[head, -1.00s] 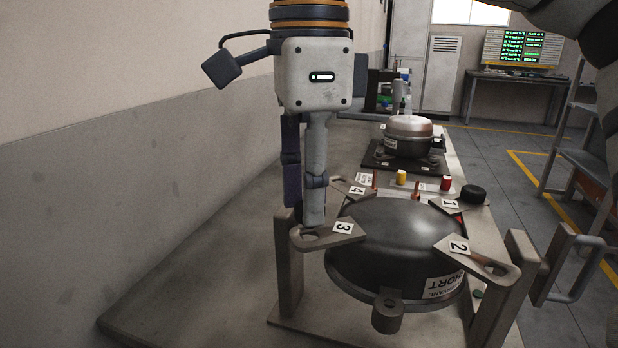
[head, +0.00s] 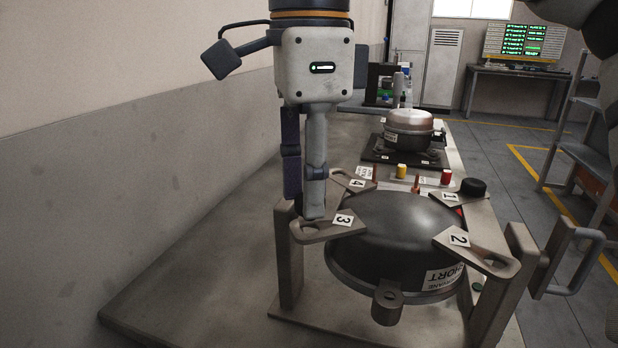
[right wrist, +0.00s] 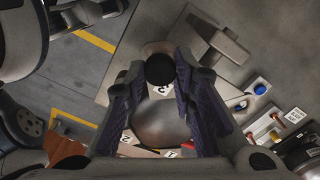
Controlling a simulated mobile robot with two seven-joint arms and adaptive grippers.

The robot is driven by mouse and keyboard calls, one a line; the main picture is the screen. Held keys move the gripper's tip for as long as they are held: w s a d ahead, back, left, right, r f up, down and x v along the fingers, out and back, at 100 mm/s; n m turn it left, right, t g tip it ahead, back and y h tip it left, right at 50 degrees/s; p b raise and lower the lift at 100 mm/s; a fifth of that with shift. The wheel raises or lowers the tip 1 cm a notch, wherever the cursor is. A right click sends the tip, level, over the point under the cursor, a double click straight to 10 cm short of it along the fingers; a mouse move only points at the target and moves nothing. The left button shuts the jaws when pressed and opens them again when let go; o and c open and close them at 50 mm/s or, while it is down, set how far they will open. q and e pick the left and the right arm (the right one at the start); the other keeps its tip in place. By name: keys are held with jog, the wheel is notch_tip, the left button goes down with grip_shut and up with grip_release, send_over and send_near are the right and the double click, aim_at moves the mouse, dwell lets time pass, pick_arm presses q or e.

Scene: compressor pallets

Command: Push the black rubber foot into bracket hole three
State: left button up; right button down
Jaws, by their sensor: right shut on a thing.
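My right gripper (head: 308,211) points down over the bracket arm labelled 3 (head: 325,230), at the left of a dark domed compressor (head: 395,235). In the right wrist view its fingers (right wrist: 160,78) are shut on a round black rubber foot (right wrist: 160,69), directly over the end of bracket arm 3. A dark opening shows in that bracket end, just below the fingertips in the head view. The fingers mostly hide the foot there, and I cannot tell whether its underside touches the hole. My left gripper is not in view.
Another black foot (head: 473,187) sits on bracket arm 1. Bracket arm 2 (head: 478,248) shows an open slot. Upright posts (head: 289,258) flank the compressor. Red and yellow parts (head: 402,171) and a second compressor (head: 409,138) stand behind. The bench at left is clear.

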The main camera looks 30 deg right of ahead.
jog(key=shift+f, duration=1)
jog(key=c, duration=1.3)
grip_release()
notch_tip(320, 180, up, 12)
